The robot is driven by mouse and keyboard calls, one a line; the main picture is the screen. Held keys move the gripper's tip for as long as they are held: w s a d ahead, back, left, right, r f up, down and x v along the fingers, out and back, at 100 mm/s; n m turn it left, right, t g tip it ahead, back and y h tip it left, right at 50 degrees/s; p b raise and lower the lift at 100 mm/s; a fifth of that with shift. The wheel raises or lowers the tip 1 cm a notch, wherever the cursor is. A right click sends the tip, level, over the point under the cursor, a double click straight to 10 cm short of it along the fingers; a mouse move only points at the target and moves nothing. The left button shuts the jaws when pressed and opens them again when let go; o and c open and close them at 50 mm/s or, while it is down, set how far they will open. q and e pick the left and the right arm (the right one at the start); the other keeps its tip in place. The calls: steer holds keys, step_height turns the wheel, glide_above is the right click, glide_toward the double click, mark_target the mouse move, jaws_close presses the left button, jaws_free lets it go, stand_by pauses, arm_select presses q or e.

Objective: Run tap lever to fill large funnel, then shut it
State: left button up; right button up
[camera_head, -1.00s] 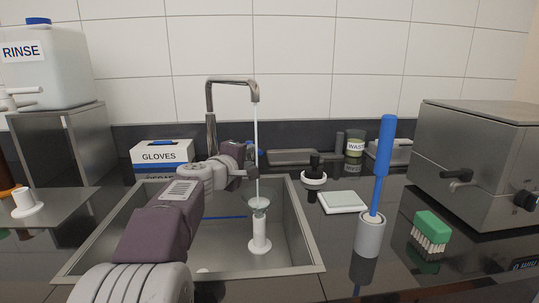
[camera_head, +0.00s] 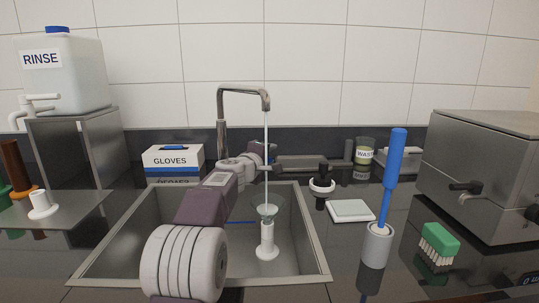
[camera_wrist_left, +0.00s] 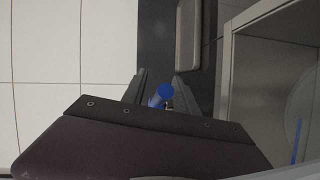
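The tap (camera_head: 243,88) stands behind the sink, and a thin stream of water runs from its spout. The stream drops into a clear funnel (camera_head: 267,210) set on a white stand in the sink. My left gripper (camera_head: 266,158) is behind the stream, beside the tap's base. In the left wrist view a blue tap lever (camera_wrist_left: 165,92) sits between the two dark fingers of the gripper (camera_wrist_left: 160,92), which are apart with gaps beside it. Contact with the lever cannot be told. The water level in the funnel is too small to tell. My right gripper is not in view.
The sink (camera_head: 320,247) has a raised rim. A GLOVES box (camera_head: 173,157) stands left behind it. To the right are a white-based black plunger-like item (camera_head: 322,186), a pale pad (camera_head: 350,211), a blue-handled brush in a holder (camera_head: 377,245), a green brush (camera_head: 439,240) and a steel unit (camera_head: 485,165).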

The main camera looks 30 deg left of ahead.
arm_select(q)
jaws_close()
stand_by(1.4)
